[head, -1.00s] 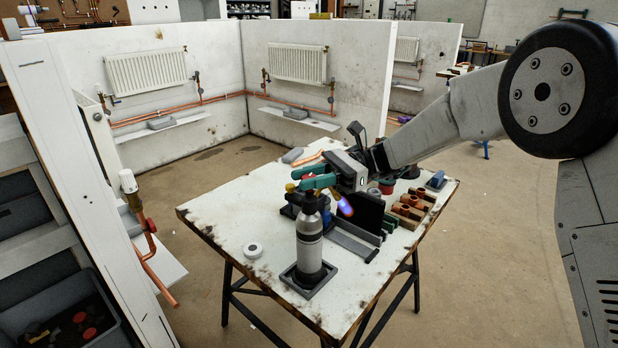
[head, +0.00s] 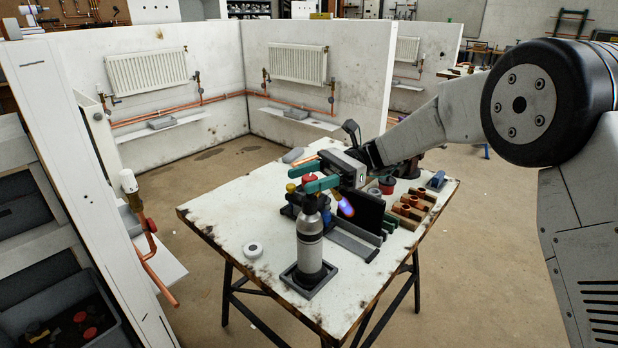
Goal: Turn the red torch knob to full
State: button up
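The torch (head: 310,250) is a grey bottle standing upright on a dark square base near the table's front left. Its brass nozzle shows a blue-violet flame (head: 346,207) to the right of the bottle top. The red knob (head: 309,179) sits at the top of the torch. My gripper (head: 305,179) has teal fingers, one on the far side of the knob and one on the near side. The fingers stand apart with the red knob showing between them. Whether either finger touches it is too small to tell. The knob's markings do not show.
The white worktable (head: 225,215) also holds a white round disc (head: 253,250), a dark upright panel (head: 366,212) right of the flame, and copper-coloured fittings (head: 408,208) at the right. The table's left side is mostly clear. White bay walls with radiators (head: 297,63) stand behind.

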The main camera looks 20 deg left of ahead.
aim_at(316, 176)
jog(key=v, duration=0.8)
jog(key=shift+s+r, duration=0.1)
